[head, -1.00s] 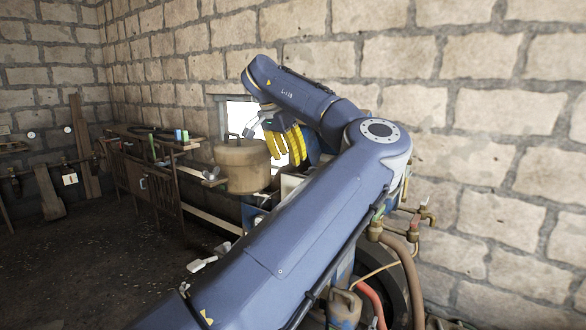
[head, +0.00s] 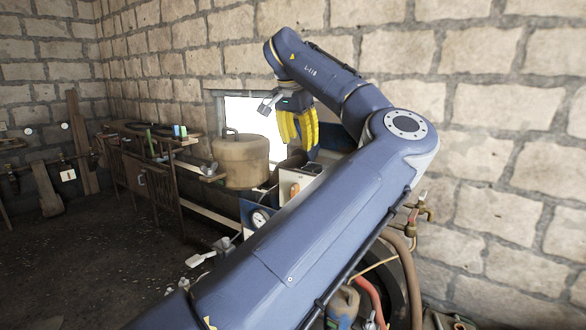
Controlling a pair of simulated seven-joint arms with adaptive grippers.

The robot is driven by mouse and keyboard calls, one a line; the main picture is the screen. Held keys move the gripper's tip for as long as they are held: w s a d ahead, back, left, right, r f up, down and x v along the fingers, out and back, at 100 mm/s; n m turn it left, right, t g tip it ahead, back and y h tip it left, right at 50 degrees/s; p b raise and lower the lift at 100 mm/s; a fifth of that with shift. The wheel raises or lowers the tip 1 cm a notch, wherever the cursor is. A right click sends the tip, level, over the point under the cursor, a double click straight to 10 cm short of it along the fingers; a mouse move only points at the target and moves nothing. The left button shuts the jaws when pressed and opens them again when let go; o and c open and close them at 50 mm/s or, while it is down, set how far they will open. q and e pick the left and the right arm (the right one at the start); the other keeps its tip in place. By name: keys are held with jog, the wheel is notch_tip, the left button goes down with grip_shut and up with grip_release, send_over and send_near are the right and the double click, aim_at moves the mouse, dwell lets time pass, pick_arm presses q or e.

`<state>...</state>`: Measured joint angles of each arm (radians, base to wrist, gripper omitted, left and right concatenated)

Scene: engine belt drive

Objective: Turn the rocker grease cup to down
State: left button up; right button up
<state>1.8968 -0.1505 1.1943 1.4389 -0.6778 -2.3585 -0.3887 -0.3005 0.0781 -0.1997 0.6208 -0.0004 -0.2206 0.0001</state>
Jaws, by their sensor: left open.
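I cannot pick out the rocker grease cup in the head view; my left arm covers much of the machinery. My right gripper is not in view.
The tan tank (head: 240,162) with a top handle stands left of a panel with a round gauge (head: 259,218). A brass tap (head: 424,211) and hoses are at the right by the stone wall. A workbench (head: 140,175) stands left. The floor (head: 80,270) is mostly clear.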

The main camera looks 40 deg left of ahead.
pick_arm(q)
notch_tip(320, 180, up, 4)
jog(key=d+f+n+g+y, duration=0.1)
jog(key=d+n+g+y, duration=0.15)
jog(key=n, duration=0.95)
jog(key=shift+t+y, duration=0.25)
jog(key=shift+t, duration=0.2)
jog(key=x, duration=1.7)
jog(key=shift+a+r, duration=0.1)
jog(key=shift+a, duration=0.05)
jog(key=shift+c, duration=0.5)
grip_shut()
